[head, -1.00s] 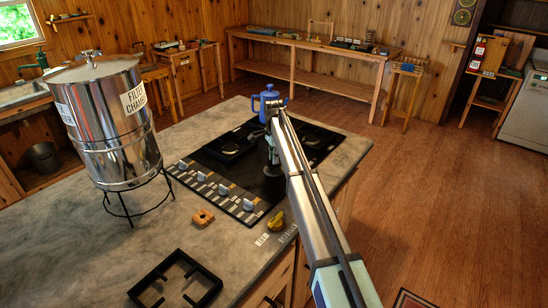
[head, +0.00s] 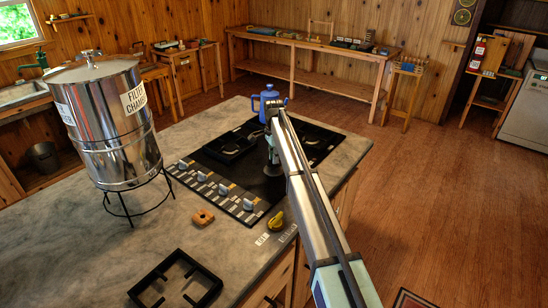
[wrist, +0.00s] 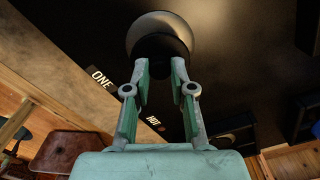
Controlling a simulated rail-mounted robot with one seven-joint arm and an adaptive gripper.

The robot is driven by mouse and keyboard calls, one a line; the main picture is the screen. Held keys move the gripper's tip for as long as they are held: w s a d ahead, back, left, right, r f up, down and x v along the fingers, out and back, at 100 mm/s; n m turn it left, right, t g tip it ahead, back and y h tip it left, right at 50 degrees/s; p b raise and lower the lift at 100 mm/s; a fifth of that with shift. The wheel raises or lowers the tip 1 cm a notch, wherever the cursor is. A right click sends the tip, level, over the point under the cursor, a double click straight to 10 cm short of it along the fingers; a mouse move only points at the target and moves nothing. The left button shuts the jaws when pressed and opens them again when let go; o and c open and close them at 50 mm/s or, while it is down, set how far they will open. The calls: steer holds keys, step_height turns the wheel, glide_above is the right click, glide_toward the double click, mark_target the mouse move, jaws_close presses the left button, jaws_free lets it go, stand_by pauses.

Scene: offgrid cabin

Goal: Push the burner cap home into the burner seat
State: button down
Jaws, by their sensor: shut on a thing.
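My gripper (wrist: 161,77) points down over the black cooktop (wrist: 235,40), with its two teal fingers shut on a dark round piece, the burner cap (wrist: 160,47). A wider round disc with a paler sheen (wrist: 163,22) shows just beyond the cap. I cannot tell whether this is the burner seat or part of the cap, nor whether the cap touches the seat. In the head view my gripper (head: 273,162) is low over the right front part of the cooktop, and the arm hides part of that area.
A blue kettle (head: 265,101) stands at the cooktop's far edge. Knobs (head: 223,189) line its left side. A steel filter chamber (head: 108,125) stands at left.

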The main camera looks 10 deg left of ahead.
steer(key=shift+f+b, duration=0.5)
steer(key=shift+f, duration=0.9)
steer(key=c, duration=0.9)
jaws_free()
step_height(320, 180, up, 12)
stand_by(0.4)
